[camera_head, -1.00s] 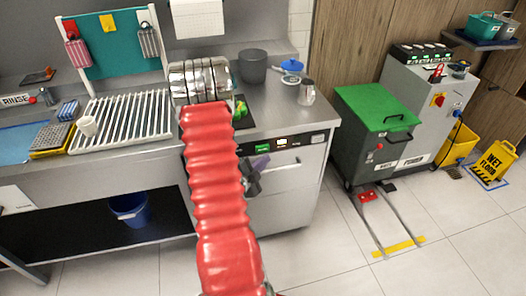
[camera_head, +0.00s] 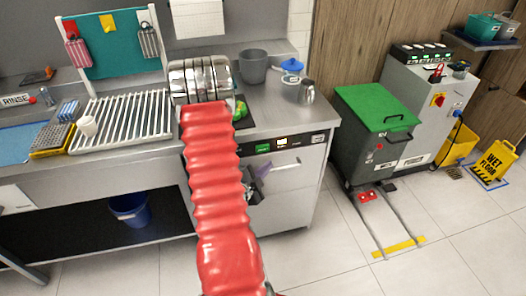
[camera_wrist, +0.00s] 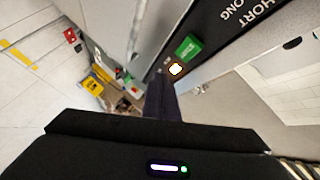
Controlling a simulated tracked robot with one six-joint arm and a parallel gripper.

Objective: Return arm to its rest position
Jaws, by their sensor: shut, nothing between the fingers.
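My arm in its red ribbed sleeve (camera_head: 213,190) rises through the middle of the head view towards the counter, where a silver ribbed cylinder shows at its far end. My gripper (camera_head: 262,168) is small and dark, partly hidden behind the sleeve. It is in front of the under-counter machine, near its bar handle (camera_head: 285,165). In the wrist view, the dark fingers (camera_wrist: 160,98) are together with nothing between them, close to a panel with a green light. Whether the gripper touches the machine cannot be told.
A green-lidded bin (camera_head: 375,108) stands to the right with a yellow wet-floor sign (camera_head: 495,163) beyond.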

